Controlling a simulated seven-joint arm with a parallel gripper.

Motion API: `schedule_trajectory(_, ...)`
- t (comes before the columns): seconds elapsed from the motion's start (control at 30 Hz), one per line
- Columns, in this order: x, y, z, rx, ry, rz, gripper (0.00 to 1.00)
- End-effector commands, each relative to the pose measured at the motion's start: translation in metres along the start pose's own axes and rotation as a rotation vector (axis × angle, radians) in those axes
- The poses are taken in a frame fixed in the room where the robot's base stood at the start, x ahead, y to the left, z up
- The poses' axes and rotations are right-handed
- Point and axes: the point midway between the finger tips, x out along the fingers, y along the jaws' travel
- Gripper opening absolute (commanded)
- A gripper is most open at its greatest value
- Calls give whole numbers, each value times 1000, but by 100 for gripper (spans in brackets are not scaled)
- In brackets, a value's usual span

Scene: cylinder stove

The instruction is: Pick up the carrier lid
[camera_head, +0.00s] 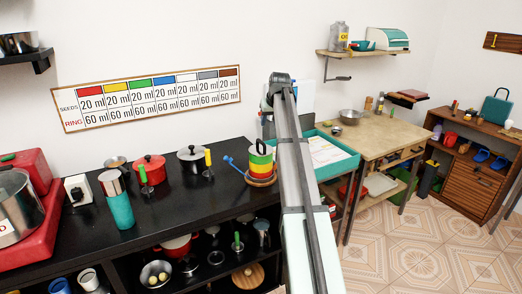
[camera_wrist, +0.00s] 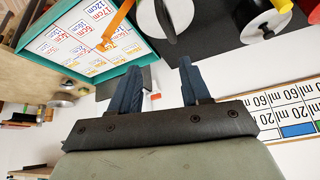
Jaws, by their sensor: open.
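In the head view the gripper is hidden by my arm.
Left of the carrier are a grey pot (camera_head: 192,159), a red pot (camera_head: 149,168) and a teal-and-grey cylinder (camera_head: 118,203). A teal tray with a printed sheet (camera_head: 345,166) lies right of my arm. A printed chart (camera_head: 150,99) hangs on the wall behind.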

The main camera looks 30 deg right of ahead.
Motion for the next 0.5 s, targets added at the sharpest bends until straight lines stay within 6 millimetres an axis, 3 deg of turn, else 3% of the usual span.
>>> schedule_trajectory(0.03, 5, 1, -14, -23, -20, -11, 47)
schedule_trajectory(0.1, 7, -2, -17, -64, -47, -32, 47)
schedule_trajectory(0.3, 6, -8, -2, -197, -114, -73, 47)
schedule_trajectory(0.5, 11, -8, 0, -237, -118, -76, 47)
